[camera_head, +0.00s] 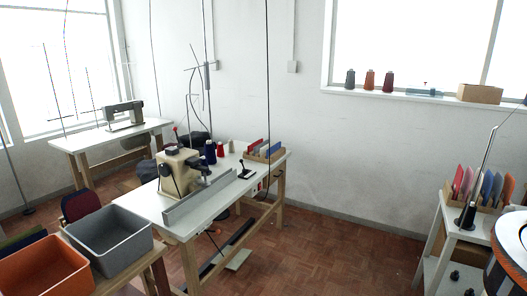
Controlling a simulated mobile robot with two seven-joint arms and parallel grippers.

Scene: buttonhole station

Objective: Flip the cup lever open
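A cream buttonhole machine (178,172) stands on the white worktable (140,205) in the middle left. A thin dark lever with a red tip (175,130) rises behind its top. A small dark upright piece on a flat dark base (245,173) sits on the table to the right of the machine. I cannot tell which part is the cup lever, or whether it is open or shut; it is too small at this distance. Neither of my grippers is in view.
A long grey rail (200,198) runs along the worktable's front. A grey bin (110,240) and an orange bin (45,268) stand at the lower left. A white stand (450,215) with coloured cards is at right. The wooden floor (330,255) between is clear.

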